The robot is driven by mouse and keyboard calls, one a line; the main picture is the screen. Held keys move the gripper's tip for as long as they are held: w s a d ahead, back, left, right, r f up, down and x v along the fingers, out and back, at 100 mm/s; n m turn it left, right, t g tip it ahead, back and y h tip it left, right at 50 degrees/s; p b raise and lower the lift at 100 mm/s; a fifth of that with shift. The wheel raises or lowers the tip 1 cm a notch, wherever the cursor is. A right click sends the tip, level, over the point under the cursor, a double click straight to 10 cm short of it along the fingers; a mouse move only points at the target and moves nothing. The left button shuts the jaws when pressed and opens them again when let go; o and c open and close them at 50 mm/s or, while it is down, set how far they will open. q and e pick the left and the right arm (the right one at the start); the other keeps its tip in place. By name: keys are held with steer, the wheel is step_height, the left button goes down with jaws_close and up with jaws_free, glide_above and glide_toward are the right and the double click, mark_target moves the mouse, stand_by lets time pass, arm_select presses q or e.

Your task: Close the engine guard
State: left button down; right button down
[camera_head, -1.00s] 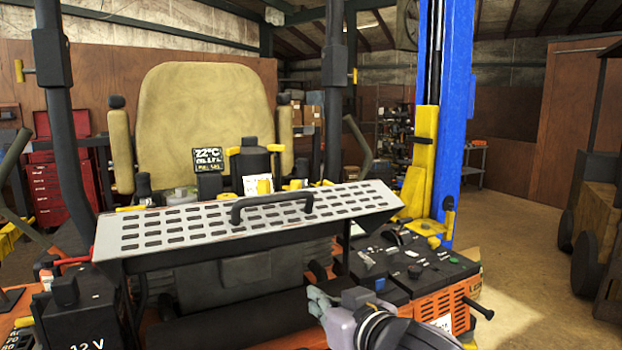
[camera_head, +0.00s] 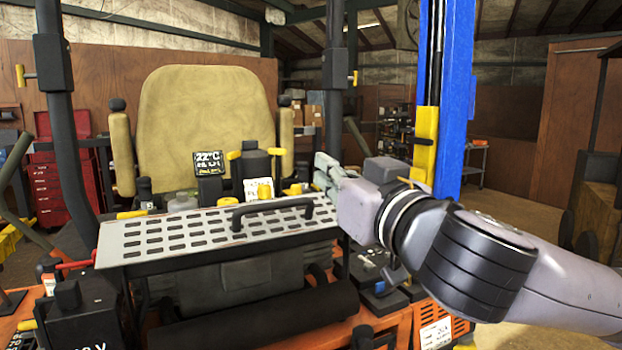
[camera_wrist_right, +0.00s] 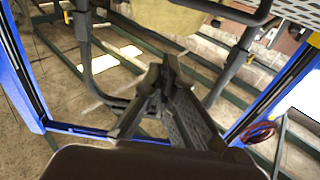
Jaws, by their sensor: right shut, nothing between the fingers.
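The engine guard (camera_head: 165,237) is a grey slotted plate with a black handle (camera_head: 272,206). In the head view it stands raised and tilted in front of the seat, with dark engine parts under it. A slotted grey plate (camera_wrist_right: 285,8), likely the guard, shows at the top right of the wrist view. My right gripper (camera_head: 326,172) is shut and empty, above and behind the guard's right end; I cannot tell whether it touches it. Its closed fingers (camera_wrist_right: 160,83) also show in the wrist view. My right arm hides the guard's right corner. My left gripper is not in view.
The yellow seat (camera_head: 205,130) stands behind the guard. Dark roll bar posts (camera_head: 335,90) and a blue lift column (camera_head: 457,90) rise near my right arm. A black battery box (camera_head: 80,315) is at front left. Open floor lies right of the column.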

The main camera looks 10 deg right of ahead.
steer(key=r+p, duration=0.1)
steer(key=p, duration=0.2)
glide_above(307, 203)
steer(key=f, duration=0.3)
steer(key=shift+s+d+p, duration=0.15)
steer(key=shift+s+p, duration=0.25)
steer(key=shift+s+d+f, duration=0.1)
steer(key=shift+s+f, duration=0.15)
steer(key=shift+f, duration=0.3)
